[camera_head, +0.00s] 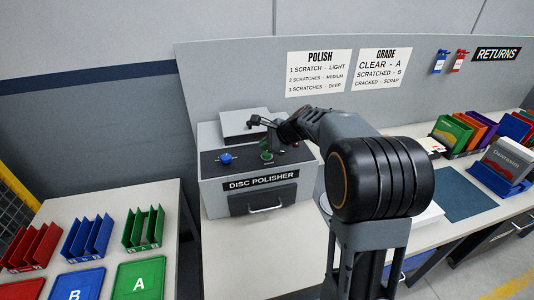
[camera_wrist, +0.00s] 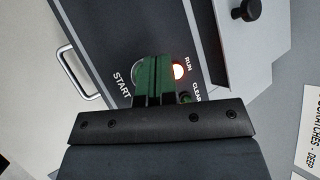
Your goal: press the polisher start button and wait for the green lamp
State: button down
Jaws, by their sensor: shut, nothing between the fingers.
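The grey disc polisher (camera_head: 262,182) stands on the bench, with a dark control panel on top. My gripper (camera_wrist: 154,62) is shut and empty, its fingers over the start button at the panel. In the wrist view the fingers hide most of the button; only a pale rim (camera_wrist: 136,68) shows beside the START label (camera_wrist: 122,84). Whether the fingertips touch or press it I cannot tell. The RUN lamp (camera_wrist: 180,71) glows orange-red right of the fingers. The CLEAR lamp (camera_wrist: 186,98) is small, dark green and partly hidden; it does not look lit.
A blue knob (camera_head: 226,158) sits on the panel's left. The polisher's lid (camera_head: 245,122) is behind the panel and its drawer handle (camera_head: 265,208) in front. Red, blue and green racks (camera_head: 143,228) stand on the left table. A returns rack with cases (camera_head: 500,165) is at right.

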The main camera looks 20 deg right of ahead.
aim_at(271, 166)
jog(key=shift+r+p, duration=2.15)
jog(key=shift+r, duration=0.4)
jog(key=shift+s+f+n, duration=0.1)
jog(key=shift+f+n, duration=0.05)
jog(key=shift+n, duration=0.35)
jog(key=s+f+n, duration=0.1)
jog(key=s+f+n+g, duration=0.1)
jog(key=s+f+n+h, duration=0.1)
jog(key=shift+s+d+f+n+g, duration=0.25)
jog(key=shift+s+f+n+g, duration=0.05)
jog(key=shift+s+n+g, duration=0.1)
jog(key=s+r+n+h, duration=0.1)
jog(key=s+n+h, duration=0.1)
jog(key=s+n, duration=0.5)
jog(key=s+r+n+h, duration=0.2)
jog(key=s+n, duration=0.4)
jog(key=s, duration=1)
jog(key=shift+s+n+h, duration=0.25)
jog(key=shift+n+h, duration=0.15)
jog(key=shift+h, duration=0.2)
